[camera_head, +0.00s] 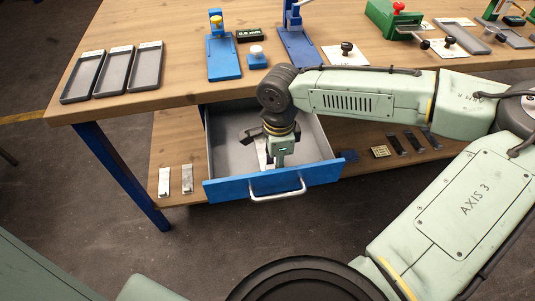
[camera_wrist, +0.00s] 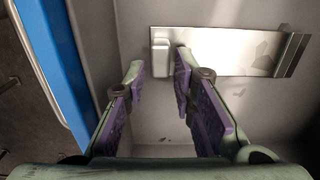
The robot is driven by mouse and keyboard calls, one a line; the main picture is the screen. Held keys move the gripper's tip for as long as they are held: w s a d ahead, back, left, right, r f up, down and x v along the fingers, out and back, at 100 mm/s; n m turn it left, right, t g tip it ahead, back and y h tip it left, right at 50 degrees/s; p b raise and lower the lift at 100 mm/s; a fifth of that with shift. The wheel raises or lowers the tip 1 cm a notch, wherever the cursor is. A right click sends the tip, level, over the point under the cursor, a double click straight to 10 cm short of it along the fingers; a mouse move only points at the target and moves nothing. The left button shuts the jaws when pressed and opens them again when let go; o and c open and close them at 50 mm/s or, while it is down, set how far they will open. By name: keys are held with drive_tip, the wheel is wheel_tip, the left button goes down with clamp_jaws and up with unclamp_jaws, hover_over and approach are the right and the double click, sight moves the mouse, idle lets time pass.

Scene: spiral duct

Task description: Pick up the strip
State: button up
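A shiny metal strip (camera_wrist: 225,52) lies on the floor of the open drawer in the wrist view, with a small pale block at its left end and a dark bent edge at its right end. In the head view a pale piece of the strip (camera_head: 261,151) shows beside my gripper, which hides the rest. My gripper (camera_head: 272,163) reaches down into the drawer. In the wrist view its purple-padded fingers (camera_wrist: 160,72) are apart with nothing between them. The right fingertip appears close to the strip's left end; I cannot tell whether they touch.
The grey drawer has a blue front (camera_head: 230,189) with a handle, close to my gripper. Two similar strips (camera_head: 187,179) lie on the lower shelf at left. The wooden tabletop (camera_head: 180,95) overhangs the drawer's back and holds grey trays (camera_head: 147,68) and blue fixtures (camera_head: 222,58).

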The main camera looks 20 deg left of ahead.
drive_tip(key=shift+f, duration=0.15)
clamp_jaws()
idle(0.5)
wheel_tip(320, 180, up, 25)
drive_tip(key=p, duration=0.5)
idle(0.6)
drive_tip(key=shift+w, duration=0.2)
